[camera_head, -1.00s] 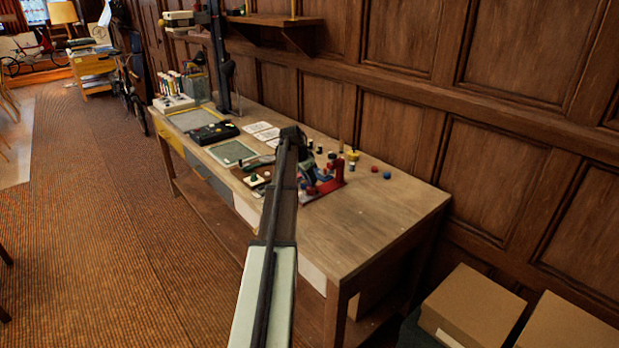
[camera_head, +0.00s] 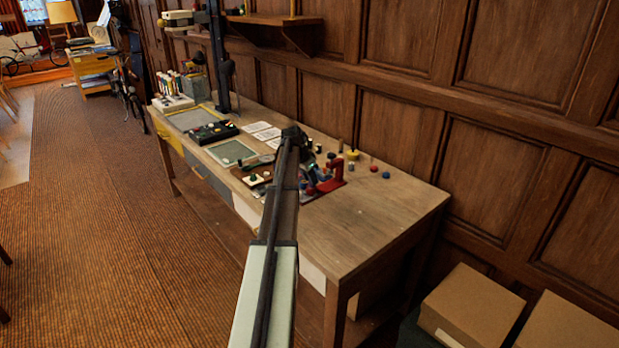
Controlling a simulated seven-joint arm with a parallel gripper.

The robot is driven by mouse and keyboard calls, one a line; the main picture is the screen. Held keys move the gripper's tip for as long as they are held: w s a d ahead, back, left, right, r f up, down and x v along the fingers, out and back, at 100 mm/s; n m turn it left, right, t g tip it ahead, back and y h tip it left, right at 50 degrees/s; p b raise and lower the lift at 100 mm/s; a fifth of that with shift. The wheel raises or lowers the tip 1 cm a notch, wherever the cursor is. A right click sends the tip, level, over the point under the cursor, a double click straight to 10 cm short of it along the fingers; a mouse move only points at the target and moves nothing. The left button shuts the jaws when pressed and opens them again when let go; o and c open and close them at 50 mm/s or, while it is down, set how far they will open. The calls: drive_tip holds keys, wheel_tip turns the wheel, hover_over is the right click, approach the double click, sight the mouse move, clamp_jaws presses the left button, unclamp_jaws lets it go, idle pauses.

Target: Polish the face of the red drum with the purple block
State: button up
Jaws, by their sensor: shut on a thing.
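A red form (camera_head: 331,178), which looks like the red drum on its stand, is on the right half of the wooden table. Its face is too small to make out. My gripper (camera_head: 311,184) is low over the table, just left of the red form and partly hidden by my arm. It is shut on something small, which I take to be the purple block. The block itself cannot be made out clearly, and I cannot tell whether it touches the drum.
Several small coloured pieces, including a yellow one (camera_head: 352,155), a red one (camera_head: 373,168) and a blue one (camera_head: 386,175), stand right of the drum. A black case (camera_head: 212,132) and a framed panel (camera_head: 232,152) lie left. The table's right end (camera_head: 400,210) is clear.

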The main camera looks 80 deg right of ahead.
drive_tip(key=shift+w+d+f, duration=0.1)
drive_tip(key=shift+w+d, duration=0.1)
drive_tip(key=shift+w, duration=0.05)
idle(1.2)
drive_tip(key=shift+s+a, duration=0.2)
drive_tip(key=shift+s, duration=0.05)
drive_tip(key=shift+w+d, duration=0.4)
drive_tip(key=shift+w, duration=0.05)
idle(0.8)
drive_tip(key=shift+s+a, duration=0.4)
drive_tip(key=shift+s, duration=0.05)
drive_tip(key=shift+r, duration=0.2)
idle(0.4)
drive_tip(key=shift+r, duration=3.4)
